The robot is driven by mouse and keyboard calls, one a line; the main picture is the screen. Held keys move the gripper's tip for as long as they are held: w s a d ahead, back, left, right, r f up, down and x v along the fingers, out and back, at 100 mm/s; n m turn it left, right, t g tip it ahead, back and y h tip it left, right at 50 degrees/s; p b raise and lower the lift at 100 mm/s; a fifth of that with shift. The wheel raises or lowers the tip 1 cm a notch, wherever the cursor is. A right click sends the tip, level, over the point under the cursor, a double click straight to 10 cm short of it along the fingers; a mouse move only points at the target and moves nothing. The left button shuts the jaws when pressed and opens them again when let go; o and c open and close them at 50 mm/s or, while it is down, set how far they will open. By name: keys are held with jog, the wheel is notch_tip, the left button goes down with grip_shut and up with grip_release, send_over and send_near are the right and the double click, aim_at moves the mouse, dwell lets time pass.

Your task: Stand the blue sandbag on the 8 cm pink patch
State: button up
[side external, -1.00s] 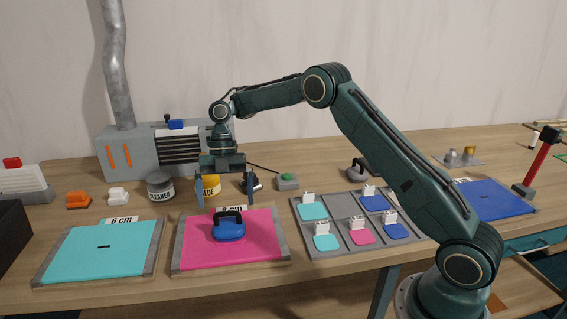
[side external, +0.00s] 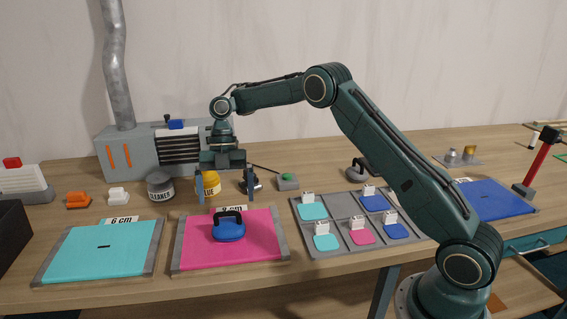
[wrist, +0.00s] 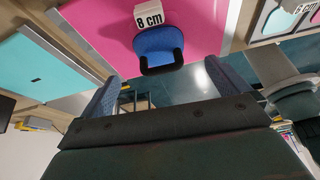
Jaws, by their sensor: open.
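The blue sandbag (side external: 229,231), a round blue body with a black handle, stands upright on the pink patch (side external: 262,250) with the 8 cm label (side external: 230,209). In the wrist view the blue sandbag (wrist: 158,40) also shows on the pink patch (wrist: 100,25), close to its label (wrist: 149,15). My gripper (side external: 225,198) is open and empty. It hangs behind and above the sandbag, with its fingers apart and pointing down, touching nothing that I can see. In the wrist view the fingers (wrist: 162,84) are spread below the sandbag in the picture.
A cyan patch (side external: 75,258) labelled 6 cm lies to the left. A grey tray (side external: 335,201) of small coloured patches lies to the right. The glue (side external: 211,187) and cleaner (side external: 160,188) tins stand behind my gripper. A grey handled weight (side external: 358,171) stands behind the tray.

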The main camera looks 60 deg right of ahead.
jog(key=s+a+r+m+t, duration=0.3)
jog(key=s+r+m+t, duration=0.1)
jog(key=s+r+m, duration=1.15)
jog(key=s+d+m+t+h, duration=0.1)
jog(key=s+d+m+t, duration=0.1)
jog(key=s+m, duration=0.3)
jog(key=s+d+m+t+h, duration=0.2)
jog(key=s+m, duration=0.3)
jog(key=s, duration=0.8)
jog(key=shift+s+d+f, duration=0.2)
jog(key=shift+s+d, duration=0.05)
jog(key=shift+s, duration=0.05)
jog(key=shift+w+m, duration=0.1)
jog(key=shift+m, duration=0.15)
